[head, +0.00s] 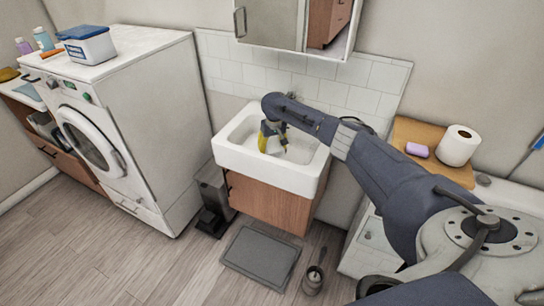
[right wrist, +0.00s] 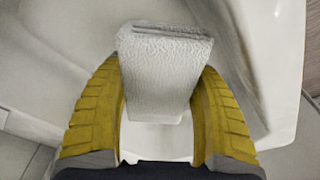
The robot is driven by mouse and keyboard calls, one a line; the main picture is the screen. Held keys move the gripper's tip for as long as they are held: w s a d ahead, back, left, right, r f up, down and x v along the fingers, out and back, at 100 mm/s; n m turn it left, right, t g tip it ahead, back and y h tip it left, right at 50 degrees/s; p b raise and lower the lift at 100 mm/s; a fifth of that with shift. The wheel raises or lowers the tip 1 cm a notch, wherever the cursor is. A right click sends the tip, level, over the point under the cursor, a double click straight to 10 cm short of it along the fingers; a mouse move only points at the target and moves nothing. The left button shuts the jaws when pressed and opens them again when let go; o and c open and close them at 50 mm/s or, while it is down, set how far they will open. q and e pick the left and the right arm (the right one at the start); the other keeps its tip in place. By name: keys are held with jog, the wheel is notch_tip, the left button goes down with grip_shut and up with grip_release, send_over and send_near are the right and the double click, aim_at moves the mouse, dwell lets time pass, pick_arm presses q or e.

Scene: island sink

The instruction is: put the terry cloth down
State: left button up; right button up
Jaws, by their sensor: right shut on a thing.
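The terry cloth (right wrist: 165,70) is white and folded, with a looped texture. In the right wrist view it sits between the two yellow fingers of my right gripper (right wrist: 160,120), which is shut on it. In the head view my right gripper (head: 272,137) points down over the basin of the white sink (head: 231,157), and the cloth (head: 275,146) shows only as a small pale patch by the fingers. I cannot tell whether the cloth touches the sink. My left gripper is not in view.
A washing machine (head: 150,110) stands left of the sink, with a blue-lidded box (head: 88,48) on top. A pedal bin (head: 212,190) stands beside the sink cabinet (head: 265,204). A wooden board (head: 408,133) at right holds a paper roll (head: 458,146) and purple soap (head: 417,150). A mirror cabinet (head: 275,22) hangs above.

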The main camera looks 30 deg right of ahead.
aim_at(273, 145)
jog(key=shift+f, duration=2.75)
jog(key=shift+f, duration=0.1)
jog(key=o, duration=1)
jog(key=shift+o, duration=0.2)
jog(key=r, duration=0.4)
jog(key=s+r, duration=0.1)
jog(key=r, duration=0.7)
jog(key=shift+s+a+r, duration=0.1)
jog(key=shift+s+a, duration=0.1)
jog(key=shift+s, duration=0.15)
